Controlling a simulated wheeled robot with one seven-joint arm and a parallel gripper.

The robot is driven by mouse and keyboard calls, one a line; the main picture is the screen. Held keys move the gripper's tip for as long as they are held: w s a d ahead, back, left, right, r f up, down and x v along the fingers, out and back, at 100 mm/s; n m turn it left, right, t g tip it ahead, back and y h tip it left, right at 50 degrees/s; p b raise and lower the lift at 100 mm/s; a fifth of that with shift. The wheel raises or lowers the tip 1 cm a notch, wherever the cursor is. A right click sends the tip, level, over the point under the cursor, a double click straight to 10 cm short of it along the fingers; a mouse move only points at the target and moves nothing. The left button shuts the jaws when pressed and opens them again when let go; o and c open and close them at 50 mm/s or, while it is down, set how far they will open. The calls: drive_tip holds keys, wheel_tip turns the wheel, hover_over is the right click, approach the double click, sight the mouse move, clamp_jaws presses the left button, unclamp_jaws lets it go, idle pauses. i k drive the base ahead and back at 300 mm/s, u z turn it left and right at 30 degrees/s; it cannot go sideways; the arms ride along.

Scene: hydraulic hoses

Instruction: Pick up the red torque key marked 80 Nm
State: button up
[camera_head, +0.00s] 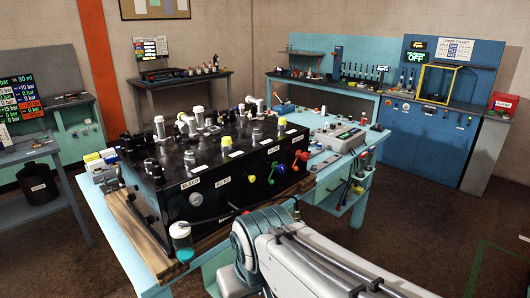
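I cannot make out a red torque key marked 80 Nm; any such marking is too small to read. A row of upright tools (364,72) stands at the back of the far blue bench, too small to identify. A dark long tool (325,164) lies on the light blue table, right of the black block. A red handle (300,159) sits on the right end of that block. My pale arm crosses the bottom right of the view. My gripper is not in view.
The black block (195,203) with labels, knobs and fittings fills much of the light blue table (146,282). A grey device (340,136) stands behind it. A yellow frame (437,82) and red box (503,103) are at right. The brown floor at right is clear.

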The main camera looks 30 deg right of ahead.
sight(360, 173)
drive_tip(key=z, duration=2.6)
drive_tip(key=i, duration=2.25)
drive_tip(key=u, duration=1.75)
